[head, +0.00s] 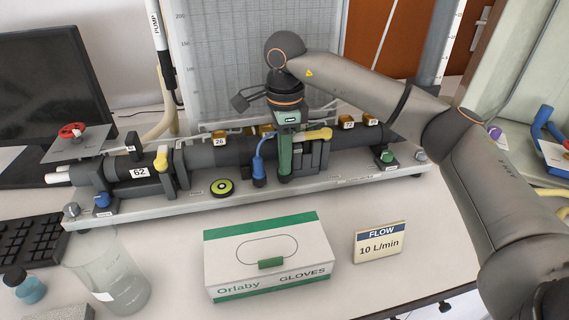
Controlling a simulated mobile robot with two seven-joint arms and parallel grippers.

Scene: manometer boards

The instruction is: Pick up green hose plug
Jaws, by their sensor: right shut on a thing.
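My right gripper (288,128) points down over the middle of the dark pipe assembly. It is shut on the green hose plug (285,153), an upright green piece directly under it. The plug's lower end is close to the bench rail, and I cannot tell whether it touches. A blue hose plug (259,172) stands just left of it. My left gripper is not in view.
Dark blocks with a yellow handle (319,134) stand close to the right of the green plug. A glove box (267,255) and a flow sign (379,243) are in front. A beaker (110,275) stands front left. A black-and-yellow disc (222,187) lies on the rail.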

